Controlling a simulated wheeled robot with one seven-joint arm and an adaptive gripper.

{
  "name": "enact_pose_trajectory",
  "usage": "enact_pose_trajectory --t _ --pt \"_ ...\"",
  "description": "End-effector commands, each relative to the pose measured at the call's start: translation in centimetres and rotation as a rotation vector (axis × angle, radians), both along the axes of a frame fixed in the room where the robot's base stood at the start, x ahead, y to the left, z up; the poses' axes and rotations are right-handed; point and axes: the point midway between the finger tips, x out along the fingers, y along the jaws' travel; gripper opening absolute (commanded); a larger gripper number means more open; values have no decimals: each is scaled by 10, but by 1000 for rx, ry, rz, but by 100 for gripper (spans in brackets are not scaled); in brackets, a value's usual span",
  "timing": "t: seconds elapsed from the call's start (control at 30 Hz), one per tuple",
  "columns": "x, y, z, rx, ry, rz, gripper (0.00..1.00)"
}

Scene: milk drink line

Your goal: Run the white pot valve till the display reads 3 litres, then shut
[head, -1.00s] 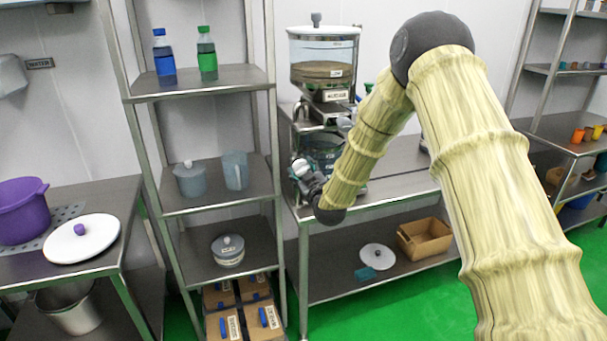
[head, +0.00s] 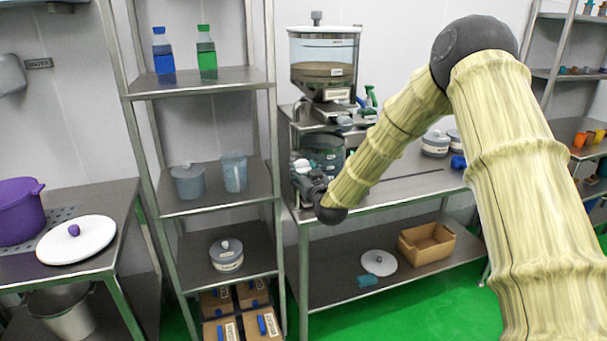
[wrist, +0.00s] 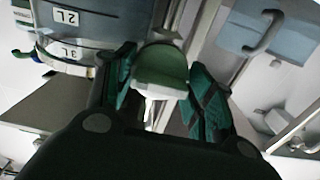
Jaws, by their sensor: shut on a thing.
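A clear hopper (head: 324,52) with a white rim stands on a steel stand, holding a layer of brownish content; its small plates are too small to read. A grey-blue see-through vessel (head: 326,146) stands below it. In the wrist view a grey-blue vessel (wrist: 110,28) carries 2L and 3L labels. My gripper (head: 300,172) is at the left front of the lower vessel. In the wrist view its teal fingers (wrist: 162,85) are shut on a green-and-white piece (wrist: 160,66); I cannot tell whether this is the valve's handle. No display reading is legible.
A shelf rack (head: 200,84) with bottles and jugs stands close to the left of my gripper. The steel table (head: 400,184) holds lidded white-and-grey pots (head: 435,143) at its back right. A tan crate (head: 427,243) and white lid (head: 379,262) lie on its lower shelf.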

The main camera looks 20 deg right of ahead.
Motion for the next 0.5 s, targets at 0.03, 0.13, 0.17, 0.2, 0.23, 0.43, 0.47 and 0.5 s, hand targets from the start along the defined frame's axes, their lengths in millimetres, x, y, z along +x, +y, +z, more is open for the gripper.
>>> enact_pose_trajectory --t 0.03,0.13,0.17,0.2,0.23,0.43,0.47,0.5 --pt "0 -1 0 2 0 -1 30" --pt "0 -1 0 2 0 -1 30" --pt "0 -1 0 2 0 -2 30" --pt "0 -1 0 2 0 -2 29" --pt "0 -1 0 2 0 -2 29" --pt "0 0 0 1 0 -1 70" --pt "0 0 0 1 0 -1 70" --pt "0 0 0 1 0 -1 70"
